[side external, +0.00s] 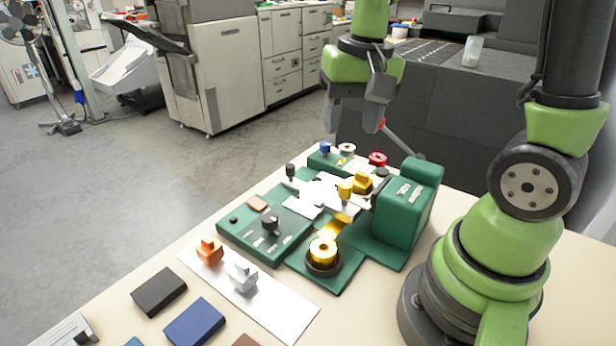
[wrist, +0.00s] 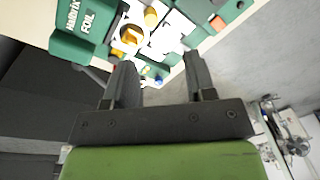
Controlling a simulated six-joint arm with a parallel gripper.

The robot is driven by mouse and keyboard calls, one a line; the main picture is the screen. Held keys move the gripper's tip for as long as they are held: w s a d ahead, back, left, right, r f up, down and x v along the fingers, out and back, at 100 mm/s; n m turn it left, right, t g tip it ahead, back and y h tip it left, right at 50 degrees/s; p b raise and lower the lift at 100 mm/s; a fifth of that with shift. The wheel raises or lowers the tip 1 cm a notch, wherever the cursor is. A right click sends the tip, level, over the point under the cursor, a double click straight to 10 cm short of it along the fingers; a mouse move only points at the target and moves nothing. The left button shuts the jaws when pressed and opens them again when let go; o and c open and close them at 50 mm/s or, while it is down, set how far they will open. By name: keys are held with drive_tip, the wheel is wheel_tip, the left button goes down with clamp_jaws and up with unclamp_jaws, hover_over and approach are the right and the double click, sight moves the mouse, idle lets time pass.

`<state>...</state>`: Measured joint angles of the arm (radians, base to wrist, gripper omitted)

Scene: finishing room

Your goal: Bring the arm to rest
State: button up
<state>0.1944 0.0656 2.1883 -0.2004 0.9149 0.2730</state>
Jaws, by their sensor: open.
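My gripper (side external: 388,128) hangs in the air above and behind the far end of the green foil machine (side external: 408,205). In the wrist view my gripper's fingers (wrist: 158,62) stand wide apart with nothing between them. The same view shows part of the green machine (wrist: 82,38), with "FOIL" lettering, beyond the fingertips. Orange and white blocks (side external: 209,250) (side external: 242,276) stand on a white sheet (side external: 283,311) in front of the machine.
A gold foil roll (side external: 323,250) and a black knob (side external: 270,221) stick up from the machine. Black and blue pads (side external: 159,292) (side external: 194,322) lie at the table's near left. A dark grey cabinet (side external: 450,115) stands behind the table.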

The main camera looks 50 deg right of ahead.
drive_tip(key=s+a+r+n+t+y, duration=0.1)
drive_tip(key=s+a+r+n+t, duration=0.3)
drive_tip(key=s+a+r+t, duration=0.2)
wheel_tip(320, 180, up, 2)
drive_tip(key=shift+s+a+y, duration=0.4)
drive_tip(key=shift+s, duration=0.8)
